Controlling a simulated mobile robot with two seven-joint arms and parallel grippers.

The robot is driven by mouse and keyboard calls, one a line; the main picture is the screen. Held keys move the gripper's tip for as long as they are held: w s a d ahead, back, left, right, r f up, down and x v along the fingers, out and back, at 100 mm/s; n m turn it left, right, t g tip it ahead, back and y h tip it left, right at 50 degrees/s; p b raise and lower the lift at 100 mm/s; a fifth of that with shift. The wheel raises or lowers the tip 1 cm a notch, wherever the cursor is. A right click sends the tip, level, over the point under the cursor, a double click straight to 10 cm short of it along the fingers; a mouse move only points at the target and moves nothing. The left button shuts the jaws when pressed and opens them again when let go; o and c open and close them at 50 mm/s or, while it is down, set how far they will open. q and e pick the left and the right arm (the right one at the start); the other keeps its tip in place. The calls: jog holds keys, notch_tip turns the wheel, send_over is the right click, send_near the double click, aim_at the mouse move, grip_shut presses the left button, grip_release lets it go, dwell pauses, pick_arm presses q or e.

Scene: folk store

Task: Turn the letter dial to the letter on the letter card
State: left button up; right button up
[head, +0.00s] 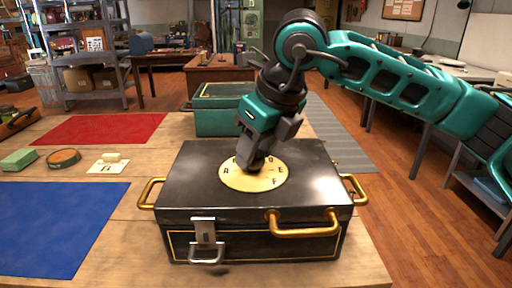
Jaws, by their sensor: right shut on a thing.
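A black box (180,186) with gold handles stands on the wooden table. The letter dial (238,184) is a gold disc on its lid, with letters such as A at its left and E and F at its right. My right gripper (254,165) points down, shut on the dial's middle, and hides the knob and the far letters. Where the dial points cannot be seen. The letter card (96,168) lies on the table at the left, with a small pale block on its far edge; its letter is too small to read surely. My left gripper is not in view.
A teal case (214,121) stands behind the black box. A red mat (100,128) and a blue mat (60,225) lie at the left.

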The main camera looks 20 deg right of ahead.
jog(key=shift+n, duration=0.3)
jog(key=n+y, duration=0.1)
jog(key=n, duration=0.1)
jog(key=shift+n+g, duration=0.3)
jog(key=shift+w+d+n+g+y+p, duration=0.1)
jog(key=shift+n+g+y+p, duration=0.3)
jog(key=shift+n, duration=1)
jog(key=shift+w+d+n+g+y+p, duration=0.1)
jog(key=shift+n+g+y+p, duration=0.3)
jog(key=shift+n, duration=1)
jog(key=shift+h, duration=0.3)
jog(key=o, duration=1)
jog(key=shift+o, duration=0.2)
jog(key=p+v, duration=0.2)
jog(key=v, duration=1.1)
jog(key=shift+w, duration=0.2)
